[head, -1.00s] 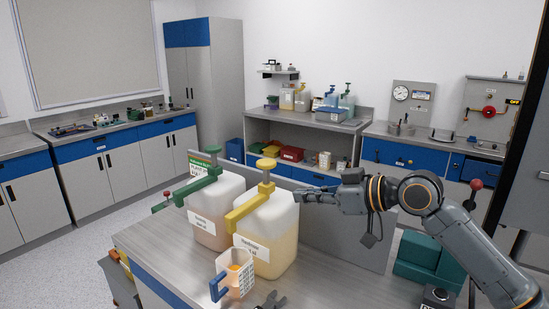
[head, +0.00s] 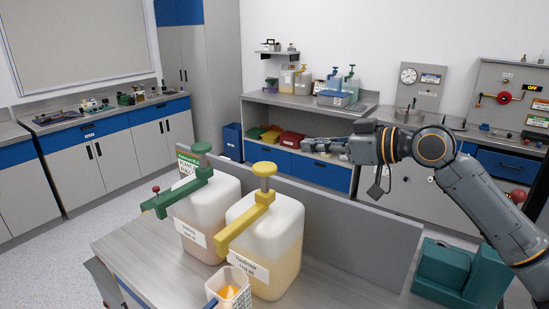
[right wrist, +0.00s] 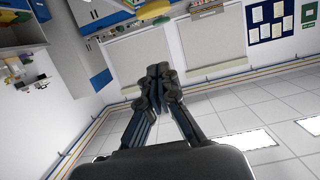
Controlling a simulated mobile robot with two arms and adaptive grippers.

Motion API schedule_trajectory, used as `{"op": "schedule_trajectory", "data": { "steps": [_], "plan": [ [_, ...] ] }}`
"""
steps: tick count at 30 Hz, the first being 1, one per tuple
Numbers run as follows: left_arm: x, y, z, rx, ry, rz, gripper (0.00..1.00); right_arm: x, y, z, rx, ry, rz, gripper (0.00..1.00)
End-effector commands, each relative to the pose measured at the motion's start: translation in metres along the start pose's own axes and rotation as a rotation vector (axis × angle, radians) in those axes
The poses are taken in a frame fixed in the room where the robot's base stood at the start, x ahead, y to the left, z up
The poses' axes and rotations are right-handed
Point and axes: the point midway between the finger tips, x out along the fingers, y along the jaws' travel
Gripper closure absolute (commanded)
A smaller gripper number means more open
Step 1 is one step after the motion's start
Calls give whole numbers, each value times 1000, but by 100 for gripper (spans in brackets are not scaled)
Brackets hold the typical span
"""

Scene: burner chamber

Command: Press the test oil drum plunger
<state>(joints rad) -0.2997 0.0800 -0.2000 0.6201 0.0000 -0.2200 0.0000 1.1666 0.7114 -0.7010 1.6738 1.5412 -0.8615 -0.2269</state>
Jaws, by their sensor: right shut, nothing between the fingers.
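Two translucent drums stand side by side on the metal bench in the head view. The right drum (head: 264,245) holds pale yellow liquid and has a yellow pump plunger (head: 265,170) with a yellow spout. The left drum (head: 203,228) has a green pump plunger (head: 202,148) and a green spout. Their labels are too small to read surely. My right gripper (head: 307,146) is shut and empty, up and to the right of the yellow plunger in the picture, apart from it. Its closed fingers also show in the right wrist view (right wrist: 158,72). My left gripper is out of view.
A grey panel (head: 345,230) runs behind the drums. A teal block (head: 462,270) is at the right. Bare bench surface (head: 335,285) lies right of the drums.

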Motion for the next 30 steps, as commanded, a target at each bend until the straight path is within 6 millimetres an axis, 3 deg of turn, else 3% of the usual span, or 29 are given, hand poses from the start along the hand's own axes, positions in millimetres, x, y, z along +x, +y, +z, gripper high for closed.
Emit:
{"op": "schedule_trajectory", "data": {
  "steps": [7,11,23,30],
  "plan": [
    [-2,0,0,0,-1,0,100,3,0,-1,0,0,-1,100],
    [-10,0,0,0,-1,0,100,16,-1,-3,2,0,-3,100],
    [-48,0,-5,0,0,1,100,98,-2,-5,3,-1,-3,100],
    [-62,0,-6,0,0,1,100,108,0,29,2,-3,-1,100]
  ]
}}
